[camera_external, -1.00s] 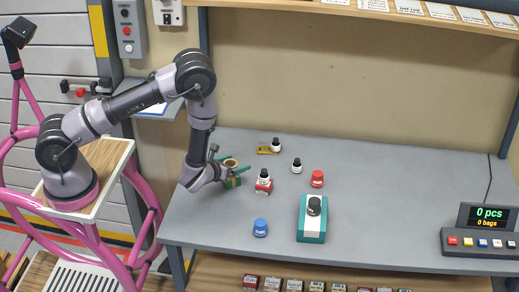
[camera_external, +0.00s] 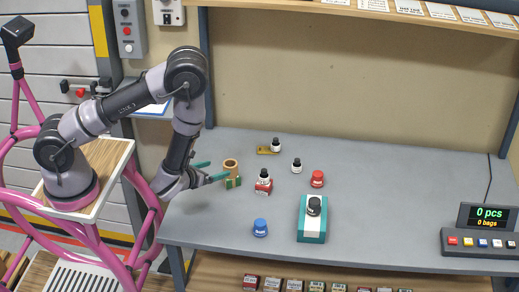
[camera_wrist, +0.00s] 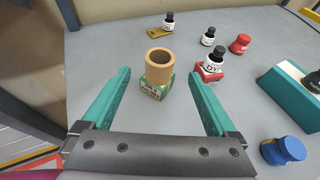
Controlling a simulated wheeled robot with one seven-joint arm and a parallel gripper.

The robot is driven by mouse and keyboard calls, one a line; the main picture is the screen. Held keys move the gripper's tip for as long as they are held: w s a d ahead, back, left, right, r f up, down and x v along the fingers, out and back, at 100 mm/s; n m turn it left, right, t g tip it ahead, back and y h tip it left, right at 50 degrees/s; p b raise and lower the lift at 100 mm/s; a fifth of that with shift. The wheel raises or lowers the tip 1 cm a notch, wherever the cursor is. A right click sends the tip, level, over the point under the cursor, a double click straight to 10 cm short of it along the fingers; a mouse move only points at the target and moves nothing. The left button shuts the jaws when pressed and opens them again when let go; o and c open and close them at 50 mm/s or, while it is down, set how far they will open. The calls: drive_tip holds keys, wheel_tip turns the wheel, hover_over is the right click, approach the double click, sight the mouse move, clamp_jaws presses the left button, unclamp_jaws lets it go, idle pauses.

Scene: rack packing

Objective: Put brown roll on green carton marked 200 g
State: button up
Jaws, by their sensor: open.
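The brown roll (camera_external: 231,166) stands upright on a small green carton (camera_external: 233,183) at the left of the table. The wrist view shows the roll (camera_wrist: 159,63) resting on the green carton (camera_wrist: 157,87), its hollow top facing up. The print on the carton is too small to read surely. My gripper (camera_external: 217,171) is open and empty, just left of the roll. In the wrist view its teal fingers (camera_wrist: 160,80) are spread wide, one on each side of the roll and carton, apart from both.
A bottle (camera_external: 264,175) on a red carton stands close right of the roll. Two other dark-capped bottles (camera_external: 297,165) (camera_external: 276,145), a red piece (camera_external: 317,179), a blue piece (camera_external: 260,228) and a teal-and-white box (camera_external: 311,235) with a black-topped thing are farther right.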

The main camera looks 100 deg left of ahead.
drive_tip(key=s+r+n+g+y, duration=0.15)
drive_tip(key=r+n, duration=0.25)
drive_tip(key=r, duration=0.4)
drive_tip(key=s+r+n+g, duration=0.2)
drive_tip(key=r+n+g, duration=0.1)
drive_tip(key=r, duration=0.4)
drive_tip(key=s+r+n+g, duration=0.2)
drive_tip(key=r+n, duration=0.2)
drive_tip(key=r, duration=0.4)
drive_tip(key=s+d+r+n+t+h, duration=0.3)
drive_tip(key=d+r+h, duration=0.3)
drive_tip(key=d, duration=0.5)
drive_tip(key=s+d+r+n+t+h, duration=0.4)
drive_tip(key=d+r+n+h, duration=0.1)
drive_tip(key=d+r, duration=0.6)
drive_tip(key=shift+s+d+r+h, duration=0.3)
drive_tip(key=shift+s+d+h, duration=0.1)
drive_tip(key=shift+d, duration=0.25)
drive_tip(key=shift+t, duration=0.25)
